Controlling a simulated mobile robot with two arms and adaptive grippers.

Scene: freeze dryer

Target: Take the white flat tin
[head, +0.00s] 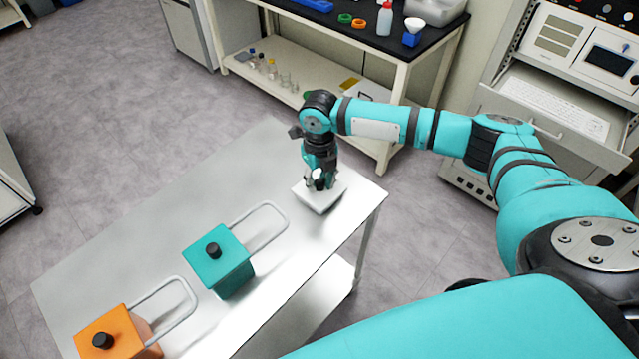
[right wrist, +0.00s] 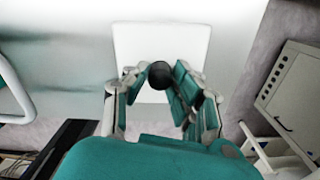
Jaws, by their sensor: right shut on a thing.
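The white flat tin (head: 320,197) lies near the far right end of the metal table, below my right gripper (head: 318,183). In the right wrist view the tin (right wrist: 185,40) is a pale square with a round black knob (right wrist: 160,75) on top. My right gripper (right wrist: 157,85) is shut on that knob, with a finger on each side. The tin appears to be on or very close to the tabletop; I cannot tell which. My left gripper is not in view.
On the metal table (head: 130,230) stand a teal box (head: 222,262) and an orange box (head: 118,335), each with a black knob and a wire handle. A black-topped bench (head: 350,30) with bottles stands behind.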

